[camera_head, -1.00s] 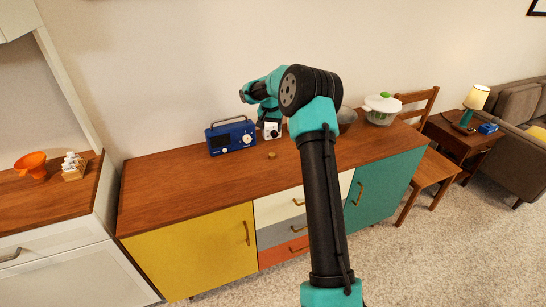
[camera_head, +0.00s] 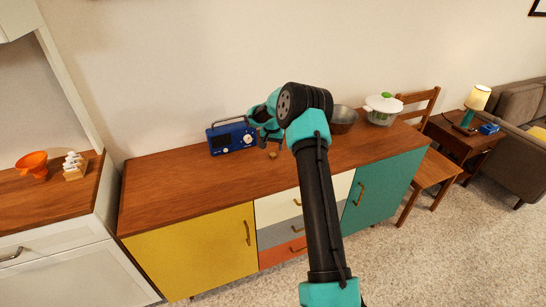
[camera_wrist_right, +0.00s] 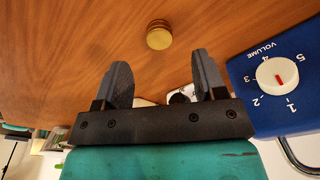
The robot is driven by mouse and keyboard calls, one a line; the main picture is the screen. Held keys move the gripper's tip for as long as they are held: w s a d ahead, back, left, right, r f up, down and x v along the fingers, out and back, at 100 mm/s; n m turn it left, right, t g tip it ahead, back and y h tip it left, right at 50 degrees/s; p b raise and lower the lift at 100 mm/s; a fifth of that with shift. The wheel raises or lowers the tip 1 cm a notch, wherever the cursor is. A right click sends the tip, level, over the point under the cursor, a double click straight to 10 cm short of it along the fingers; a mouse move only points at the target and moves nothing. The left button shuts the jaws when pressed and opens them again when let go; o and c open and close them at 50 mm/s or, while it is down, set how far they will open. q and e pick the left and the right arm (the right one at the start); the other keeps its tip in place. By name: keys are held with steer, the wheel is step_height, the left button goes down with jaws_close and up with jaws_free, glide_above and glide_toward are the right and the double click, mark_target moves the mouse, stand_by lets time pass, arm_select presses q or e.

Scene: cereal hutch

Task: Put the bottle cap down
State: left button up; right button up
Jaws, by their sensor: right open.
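The bottle cap (camera_head: 272,155) is a small gold-brown disc on the wooden top of the long sideboard, in front of the blue radio's right end. In the right wrist view the cap (camera_wrist_right: 159,35) sits on the wood beyond the fingertips, apart from them. My right gripper (camera_head: 268,141) is open and points down close behind the cap; in the right wrist view its two dark fingers (camera_wrist_right: 162,72) are spread with nothing held between them. My left gripper is not in view.
The blue radio (camera_head: 232,138) stands close to the left of my right gripper. A white object (camera_wrist_right: 181,97) shows partly hidden behind the fingers. A metal bowl (camera_head: 343,120) and a salad spinner (camera_head: 382,109) stand to the right. The sideboard's left top (camera_head: 165,187) is clear.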

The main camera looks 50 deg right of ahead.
mark_target(273, 154)
steer(key=shift+w+d+f, duration=0.1)
steer(key=shift+f, duration=1.2)
steer(key=shift+d+f, duration=0.1)
steer(key=shift+f, duration=1.2)
steer(key=c, duration=1)
steer(key=shift+r, duration=0.5)
step_height(273, 154, up, 3)
steer(key=shift+f, duration=0.1)
steer(key=s+a, duration=0.3)
steer(key=a, duration=0.1)
steer(key=s+a, duration=0.4)
steer(key=s+a+r, duration=0.1)
steer(key=s+a, duration=0.2)
steer(key=a, duration=0.1)
steer(key=shift+s+r, duration=0.1)
steer(key=shift+s, duration=0.2)
